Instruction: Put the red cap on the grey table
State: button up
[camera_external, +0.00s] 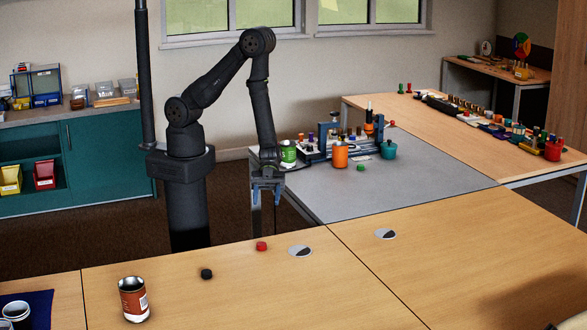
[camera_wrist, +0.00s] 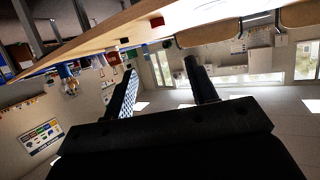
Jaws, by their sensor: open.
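The red cap (camera_external: 261,246) lies on the wooden front table, near its far edge. A small red thing (camera_wrist: 157,22), which looks like this cap, shows at the top of the wrist view. The grey table (camera_external: 430,182) stands behind the wooden one, with its front and right parts bare. My gripper (camera_external: 267,198) hangs above and beyond the red cap, left of the grey table, apart from the cap. In the wrist view the two fingers (camera_wrist: 162,84) are spread with nothing between them.
A black cap (camera_external: 206,273), a brown-labelled can (camera_external: 133,299) and two grey discs (camera_external: 300,251) are on the wooden table. A green can (camera_external: 288,153), an orange container (camera_external: 341,154), a teal pot (camera_external: 389,149) and a rack stand toward the grey table's back. Its front is clear.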

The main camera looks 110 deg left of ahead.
jog(key=s+n, duration=0.1)
send_near(261, 243)
jog(key=shift+t+y, duration=0.4)
jog(key=x, duration=0.8)
jog(key=shift+s+d, duration=0.15)
jog(key=shift+d, duration=0.1)
jog(key=shift+r, duration=0.1)
jog(key=shift+c, duration=0.4)
jog(key=c, duration=1)
grip_shut()
